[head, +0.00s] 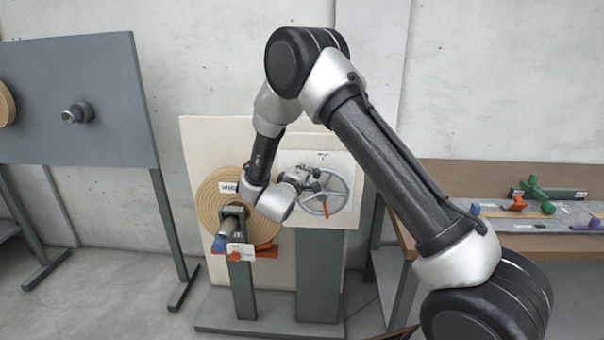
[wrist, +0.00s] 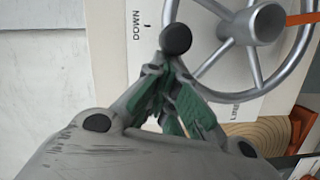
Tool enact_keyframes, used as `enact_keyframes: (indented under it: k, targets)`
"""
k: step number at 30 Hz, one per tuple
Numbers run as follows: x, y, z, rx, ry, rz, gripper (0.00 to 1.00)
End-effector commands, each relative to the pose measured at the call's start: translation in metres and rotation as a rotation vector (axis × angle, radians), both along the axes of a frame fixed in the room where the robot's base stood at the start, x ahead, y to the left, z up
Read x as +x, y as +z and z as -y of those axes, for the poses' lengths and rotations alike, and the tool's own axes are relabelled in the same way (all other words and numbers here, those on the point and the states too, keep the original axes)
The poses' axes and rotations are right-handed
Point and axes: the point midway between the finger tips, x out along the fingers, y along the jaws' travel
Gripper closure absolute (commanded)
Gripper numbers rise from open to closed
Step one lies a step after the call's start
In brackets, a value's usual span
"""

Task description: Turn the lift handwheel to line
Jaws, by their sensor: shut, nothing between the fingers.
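The lift handwheel (head: 346,190) is a grey spoked ring on a white plate (head: 318,157) at the centre of the head view. The wheel also fills the upper right of the wrist view (wrist: 293,72), around its hub (wrist: 263,22). A black round knob (wrist: 176,38) stands at the wheel's rim. My gripper (wrist: 172,70) has its green-padded fingers together, tips just by the knob; whether they touch it I cannot tell. In the head view my gripper (head: 313,182) covers the wheel's upper left. The plate reads "DOWN" and partly "LINE".
An orange strip (head: 325,208) shows at the wheel's lower part. A wooden spiral disc (head: 222,200) with a spindle and orange bar (head: 265,251) stands left of the wheel. A grey panel (head: 100,120) is further left. A bench (head: 480,175) with coloured parts is at the right.

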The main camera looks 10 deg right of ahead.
Motion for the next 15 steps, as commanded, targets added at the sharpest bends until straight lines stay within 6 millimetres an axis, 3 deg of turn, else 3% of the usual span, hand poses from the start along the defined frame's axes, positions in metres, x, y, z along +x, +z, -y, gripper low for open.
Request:
enact_keyframes:
  k: [15]
  targets:
    - [-0.016,0.015,0.047,0.388,-0.009,0.123,1.00]
